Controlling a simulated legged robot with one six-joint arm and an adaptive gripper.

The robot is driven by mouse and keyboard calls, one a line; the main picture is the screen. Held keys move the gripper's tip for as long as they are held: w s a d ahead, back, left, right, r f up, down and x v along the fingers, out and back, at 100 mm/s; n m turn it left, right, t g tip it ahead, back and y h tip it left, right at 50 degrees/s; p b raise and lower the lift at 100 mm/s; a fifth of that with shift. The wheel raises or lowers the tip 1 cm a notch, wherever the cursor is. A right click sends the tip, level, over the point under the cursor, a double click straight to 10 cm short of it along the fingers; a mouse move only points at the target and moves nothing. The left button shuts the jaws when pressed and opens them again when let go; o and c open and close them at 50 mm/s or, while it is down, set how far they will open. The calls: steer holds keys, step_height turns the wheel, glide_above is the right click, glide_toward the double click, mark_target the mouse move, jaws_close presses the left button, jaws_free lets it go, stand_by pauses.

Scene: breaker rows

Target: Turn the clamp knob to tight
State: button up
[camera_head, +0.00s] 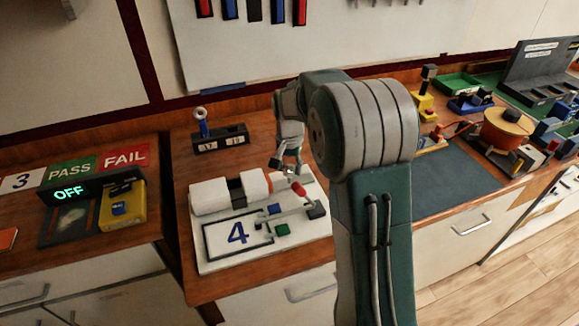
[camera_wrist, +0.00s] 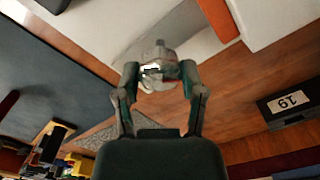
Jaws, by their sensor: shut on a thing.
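The clamp knob (camera_wrist: 158,73) looks grey and metallic in the wrist view and sits between my two fingers. My gripper (camera_wrist: 158,82) is shut on this knob, with one finger on each side. In the head view my gripper (camera_head: 288,164) is over the right back end of the fixture, and the knob is mostly hidden there. The knob's marks and its turn angle cannot be read.
A dark number block (camera_head: 221,140) stands behind. A yellow device (camera_head: 121,206) is at left; a grey mat (camera_head: 455,180) lies at right.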

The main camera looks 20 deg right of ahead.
mark_target(289, 166)
steer(key=o, duration=1.1)
steer(key=shift+w, duration=0.1)
steer(key=shift+o, duration=0.2)
steer(key=shift+a, duration=0.1)
step_height(289, 166, up, 12)
steer(key=shift+f, duration=0.1)
